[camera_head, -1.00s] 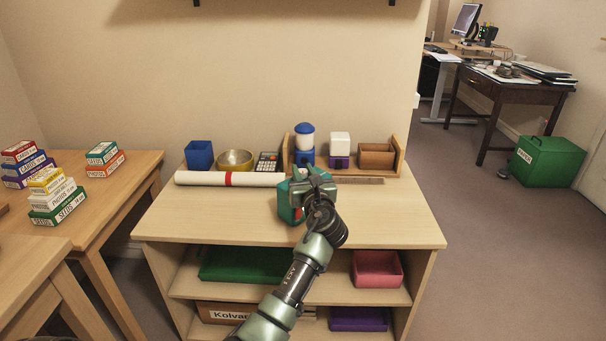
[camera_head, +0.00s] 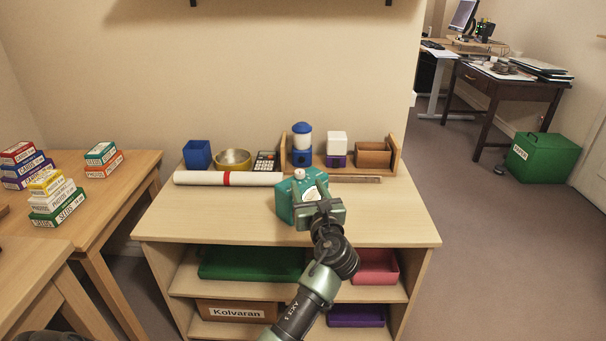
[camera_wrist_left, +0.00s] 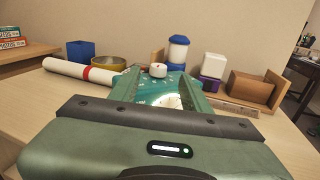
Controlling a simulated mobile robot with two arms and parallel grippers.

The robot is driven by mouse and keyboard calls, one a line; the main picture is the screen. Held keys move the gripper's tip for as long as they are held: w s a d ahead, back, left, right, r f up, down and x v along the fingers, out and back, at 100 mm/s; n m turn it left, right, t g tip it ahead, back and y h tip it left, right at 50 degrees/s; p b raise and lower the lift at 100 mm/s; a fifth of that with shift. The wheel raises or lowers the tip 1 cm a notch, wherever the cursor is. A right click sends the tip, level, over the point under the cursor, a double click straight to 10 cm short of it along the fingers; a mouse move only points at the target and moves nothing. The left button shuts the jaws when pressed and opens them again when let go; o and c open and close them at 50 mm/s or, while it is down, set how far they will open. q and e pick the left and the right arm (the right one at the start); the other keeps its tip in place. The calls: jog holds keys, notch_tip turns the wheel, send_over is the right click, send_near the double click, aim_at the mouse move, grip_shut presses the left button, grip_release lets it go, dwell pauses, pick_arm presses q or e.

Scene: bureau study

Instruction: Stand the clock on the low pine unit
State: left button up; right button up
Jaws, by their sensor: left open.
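My right gripper is not in view.
Behind the clock are a white roll (camera_head: 228,178) with a red band, a blue cup (camera_head: 197,154), a yellow bowl (camera_head: 234,160), a calculator (camera_head: 265,161) and a wooden rack (camera_head: 396,155). The unit's top is clear to the left and right. Seed boxes (camera_head: 58,203) stand on the left table.

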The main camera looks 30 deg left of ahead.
pick_arm(q)
jog(key=s+d+f+n+g+h, duration=0.3)
jog(key=s+f+n+h, duration=0.1)
jog(key=s+f+n, duration=0.5)
jog(key=s+d+f+n+g+h, duration=0.2)
jog(key=s+d+f+n+h, duration=0.3)
jog(key=s+f, duration=0.6)
jog(key=s+d+n+g+h, duration=0.1)
jog(key=s+d+n, duration=0.2)
jog(key=s, duration=0.2)
jog(key=s+d+f+n+g+h, duration=0.1)
jog(key=s+d+n, duration=0.1)
jog(key=s+n, duration=0.2)
jog(key=s+d+n+g+h, duration=0.2)
jog(key=s+d+n, duration=0.1)
jog(key=s, duration=0.5)
jog(key=shift+d+f+n, duration=0.3)
jog(key=shift+f+n, duration=0.05)
jog(key=shift+n, duration=0.25)
